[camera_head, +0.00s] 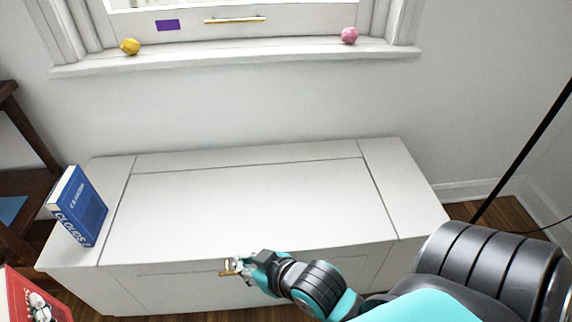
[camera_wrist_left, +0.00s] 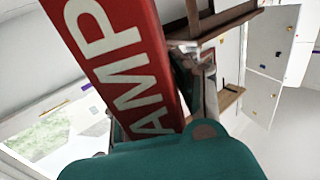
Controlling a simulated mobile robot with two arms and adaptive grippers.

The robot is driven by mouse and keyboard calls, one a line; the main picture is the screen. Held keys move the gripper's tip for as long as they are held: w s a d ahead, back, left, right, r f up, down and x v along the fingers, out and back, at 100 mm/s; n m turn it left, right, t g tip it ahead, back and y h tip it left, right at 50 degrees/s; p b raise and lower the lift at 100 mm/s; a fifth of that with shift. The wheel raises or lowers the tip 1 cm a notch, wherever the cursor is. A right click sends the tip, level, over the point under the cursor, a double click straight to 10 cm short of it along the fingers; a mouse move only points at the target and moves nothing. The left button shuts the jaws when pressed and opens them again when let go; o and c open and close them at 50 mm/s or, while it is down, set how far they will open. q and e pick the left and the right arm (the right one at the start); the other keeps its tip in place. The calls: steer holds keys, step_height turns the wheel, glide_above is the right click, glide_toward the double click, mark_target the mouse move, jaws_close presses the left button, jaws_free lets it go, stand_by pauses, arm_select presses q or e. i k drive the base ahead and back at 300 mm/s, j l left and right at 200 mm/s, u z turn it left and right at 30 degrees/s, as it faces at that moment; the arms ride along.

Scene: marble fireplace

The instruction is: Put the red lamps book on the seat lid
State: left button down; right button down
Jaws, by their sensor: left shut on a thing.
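The red lamps book (camera_head: 18,290) is at the lower left of the head view, partly cut off by the frame. In the left wrist view its red spine (camera_wrist_left: 118,60) shows large white letters "AMP". My left gripper (camera_head: 42,308) is shut on this book. The seat lid (camera_head: 240,205) is the white panel on top of the low bench below the window; it lies flat and bare.
A blue book (camera_head: 80,208) stands upright on the left end of the bench top. A dark wooden shelf (camera_head: 25,185) is at the left. A yellow ball (camera_head: 130,46) and a pink ball (camera_head: 349,35) sit on the window sill. A thin black pole (camera_head: 525,150) is at the right.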

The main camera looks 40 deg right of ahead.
mark_target(284, 216)
steer(key=k+l, duration=0.1)
steer(key=l, duration=0.3)
steer(key=k+l, duration=0.1)
steer(key=l, duration=0.3)
steer(key=k+l, duration=0.1)
steer(key=l, duration=0.3)
steer(key=k+l, duration=0.1)
steer(key=l, duration=0.3)
steer(key=i+l, duration=0.1)
steer(key=l, duration=0.25)
steer(key=i+l, duration=0.15)
steer(key=l, duration=0.2)
